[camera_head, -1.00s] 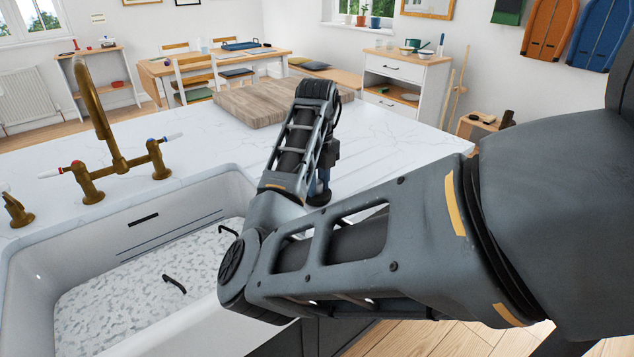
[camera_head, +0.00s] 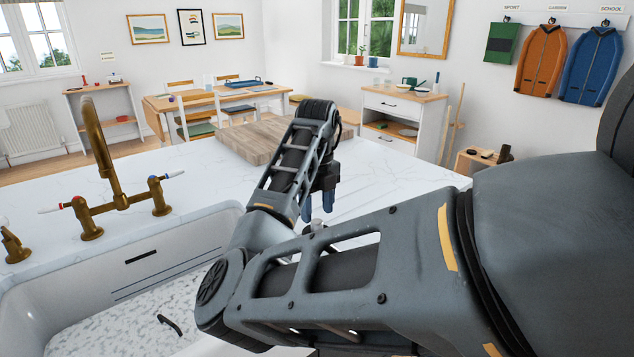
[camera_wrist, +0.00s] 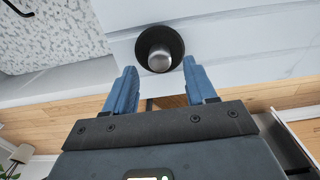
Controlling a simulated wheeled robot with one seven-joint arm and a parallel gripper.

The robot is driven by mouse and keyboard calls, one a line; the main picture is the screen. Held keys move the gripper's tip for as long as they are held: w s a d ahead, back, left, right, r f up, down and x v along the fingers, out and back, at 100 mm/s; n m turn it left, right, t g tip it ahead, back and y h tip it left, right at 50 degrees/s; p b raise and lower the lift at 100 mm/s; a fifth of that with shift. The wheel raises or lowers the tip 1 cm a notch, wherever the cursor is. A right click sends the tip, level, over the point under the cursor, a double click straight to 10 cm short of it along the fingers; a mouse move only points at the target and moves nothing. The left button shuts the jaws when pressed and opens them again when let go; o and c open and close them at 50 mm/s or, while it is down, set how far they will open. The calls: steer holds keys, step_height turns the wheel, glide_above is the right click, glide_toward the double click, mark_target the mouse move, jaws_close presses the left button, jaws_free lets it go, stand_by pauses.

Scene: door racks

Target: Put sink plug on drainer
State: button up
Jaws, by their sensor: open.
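The sink plug (camera_wrist: 160,47), a black disc with a silver metal knob, shows in the wrist view just beyond my blue fingertips. It appears to sit on the white worktop by the pale grooves of the drainer (camera_head: 372,198). My gripper also shows in the wrist view (camera_wrist: 159,76). It is open and empty, with its fingers parted on either side of the knob's line and apart from the plug.
The white sink (camera_head: 190,240) with a mottled floor lies to the left, with a black handle (camera_head: 169,324) in it. A brass tap (camera_head: 105,160) stands behind it. A wooden board (camera_head: 250,142) lies on the worktop behind my gripper. The worktop right of my gripper is clear.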

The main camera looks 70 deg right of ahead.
mark_target(317, 221)
step_height(317, 221, up, 8)
stand_by(0.4)
